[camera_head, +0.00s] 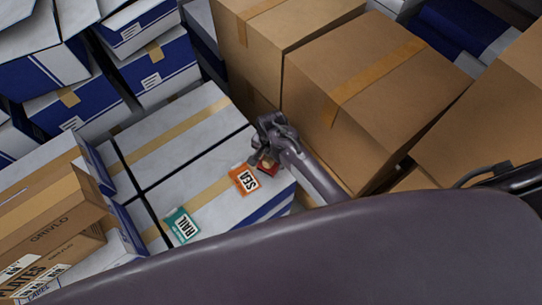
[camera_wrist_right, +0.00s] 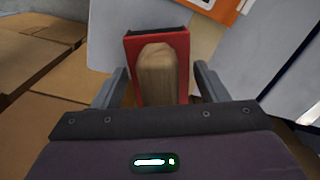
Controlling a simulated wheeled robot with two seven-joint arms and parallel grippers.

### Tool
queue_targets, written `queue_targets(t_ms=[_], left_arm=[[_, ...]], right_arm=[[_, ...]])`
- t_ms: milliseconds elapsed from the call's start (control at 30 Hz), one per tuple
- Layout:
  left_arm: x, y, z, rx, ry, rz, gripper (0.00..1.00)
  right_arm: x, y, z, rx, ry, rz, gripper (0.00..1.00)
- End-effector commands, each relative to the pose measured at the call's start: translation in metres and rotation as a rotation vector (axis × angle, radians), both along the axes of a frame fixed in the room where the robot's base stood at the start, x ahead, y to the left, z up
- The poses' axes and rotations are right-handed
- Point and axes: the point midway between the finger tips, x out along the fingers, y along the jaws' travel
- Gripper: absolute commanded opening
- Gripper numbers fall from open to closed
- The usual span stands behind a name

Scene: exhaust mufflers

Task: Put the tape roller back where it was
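The tape roller (camera_wrist_right: 160,70) is red with a tan roll in its middle. It lies on top of a white box (camera_head: 222,137), beside the orange SEA card. In the head view only a small red part of it (camera_head: 268,168) shows below my right gripper (camera_head: 262,158). In the right wrist view my right gripper (camera_wrist_right: 162,80) has one finger on each side of the roller. The fingers are spread, with a thin gap visible on the right side; contact on the left cannot be told. My left gripper is not in view.
The orange SEA card (camera_head: 244,179) and a green RAIL card (camera_head: 183,225) lie on the white boxes. Tall brown cartons (camera_head: 370,90) stand close to the right of my gripper. Blue-and-white boxes (camera_head: 155,65) are stacked at upper left, brown cartons (camera_head: 50,215) at lower left.

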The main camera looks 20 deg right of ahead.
Motion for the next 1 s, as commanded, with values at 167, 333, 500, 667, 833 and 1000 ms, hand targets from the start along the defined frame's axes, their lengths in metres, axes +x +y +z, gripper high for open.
queue_targets(t_ms=[167,333,500,667,833,1000], left_arm=[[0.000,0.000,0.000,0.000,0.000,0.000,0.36],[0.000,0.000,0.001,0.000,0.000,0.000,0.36],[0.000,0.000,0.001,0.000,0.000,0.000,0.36],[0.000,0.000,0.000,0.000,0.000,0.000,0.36],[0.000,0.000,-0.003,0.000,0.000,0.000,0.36],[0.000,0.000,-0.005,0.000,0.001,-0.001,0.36]], right_arm=[[0.000,0.000,0.000,0.000,0.000,0.000,0.76],[0.000,0.000,0.001,0.000,0.000,0.000,0.76],[0.001,0.000,0.016,0.000,-0.003,0.000,0.76],[0.001,-0.001,0.049,-0.001,-0.005,0.001,0.76],[0.001,0.000,0.085,0.000,-0.004,0.001,0.76],[0.001,-0.001,0.111,-0.001,-0.004,0.000,0.76]])
